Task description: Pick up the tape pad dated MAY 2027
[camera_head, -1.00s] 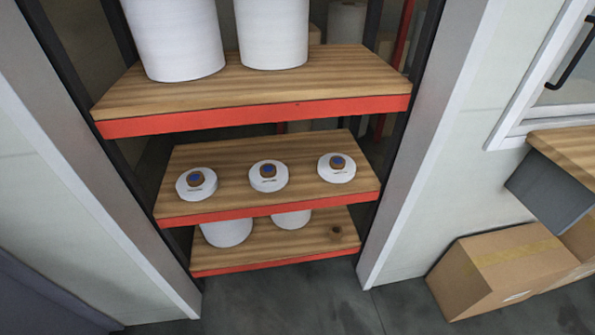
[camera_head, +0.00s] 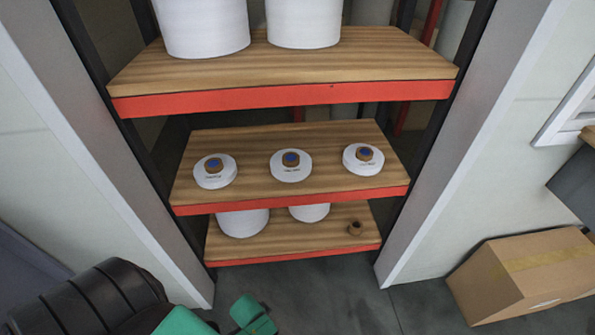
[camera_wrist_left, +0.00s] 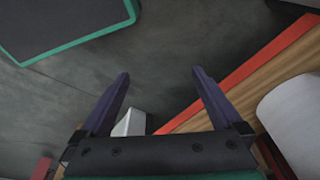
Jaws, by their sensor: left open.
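Three white round tape pads with brown and blue centres stand in a row on the middle shelf in the head view: the left pad (camera_head: 214,178), the middle pad (camera_head: 291,172) and the right pad (camera_head: 363,164). Each has small dark print on its front, too small to read, so I cannot tell which is dated MAY 2027. In the left wrist view my left gripper (camera_wrist_left: 160,78) is open and empty, its two fingers apart above the grey floor. It touches none of the pads. My right gripper is not in view.
The middle shelf (camera_head: 330,142) has a red front edge and sits under an upper shelf (camera_head: 300,68) with large white rolls. Light walls flank the shelves. A cardboard box (camera_head: 520,275) stands at the right.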

